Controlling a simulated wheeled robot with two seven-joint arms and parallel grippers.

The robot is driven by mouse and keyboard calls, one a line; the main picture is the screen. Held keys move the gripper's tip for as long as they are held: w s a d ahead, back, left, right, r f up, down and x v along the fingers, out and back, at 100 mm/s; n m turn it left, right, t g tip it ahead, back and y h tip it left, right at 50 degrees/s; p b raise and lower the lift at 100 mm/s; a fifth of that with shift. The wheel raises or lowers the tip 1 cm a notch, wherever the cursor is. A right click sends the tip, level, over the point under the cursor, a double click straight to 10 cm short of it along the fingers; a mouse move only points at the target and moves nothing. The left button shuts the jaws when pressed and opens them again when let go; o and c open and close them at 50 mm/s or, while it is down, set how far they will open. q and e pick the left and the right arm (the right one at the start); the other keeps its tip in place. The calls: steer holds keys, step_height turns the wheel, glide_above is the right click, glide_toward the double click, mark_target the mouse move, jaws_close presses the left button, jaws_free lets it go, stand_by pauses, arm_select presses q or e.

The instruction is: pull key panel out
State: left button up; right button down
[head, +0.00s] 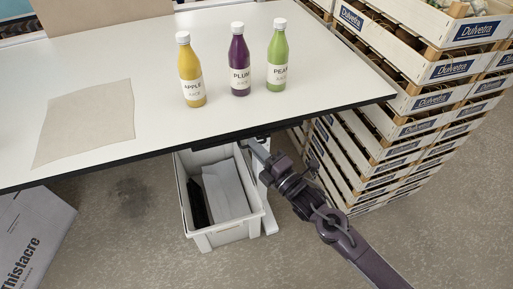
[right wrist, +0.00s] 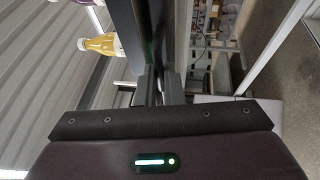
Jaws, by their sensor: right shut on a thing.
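My right gripper (head: 259,146) reaches in from the lower right to the front edge of the white table. It is shut on a dark part just under that edge, which I take to be the key panel (head: 228,141). Most of the panel is hidden under the table top, so how far out it stands cannot be told. In the right wrist view the fingers (right wrist: 162,88) are close together against dark, narrow parts, and the grasp itself is hard to make out. My left gripper is not in view.
Yellow (head: 190,72), purple (head: 239,62) and green (head: 277,58) juice bottles stand on the table (head: 330,80) near a brown sheet (head: 85,120). A grey bin (head: 228,235) stands on the floor below the gripper. Stacked wooden crates (head: 420,100) stand to the right.

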steer(key=s+d+p, duration=0.2)
steer(key=s, duration=0.6)
steer(key=shift+d+p, duration=0.3)
steer(key=shift+p, duration=0.1)
steer(key=c, duration=1.5)
jaws_free()
steer(key=shift+w, duration=0.1)
steer(key=shift+c, duration=0.2)
steer(key=b+v, duration=0.1)
steer(key=v, duration=0.7)
steer(key=shift+b, duration=0.3)
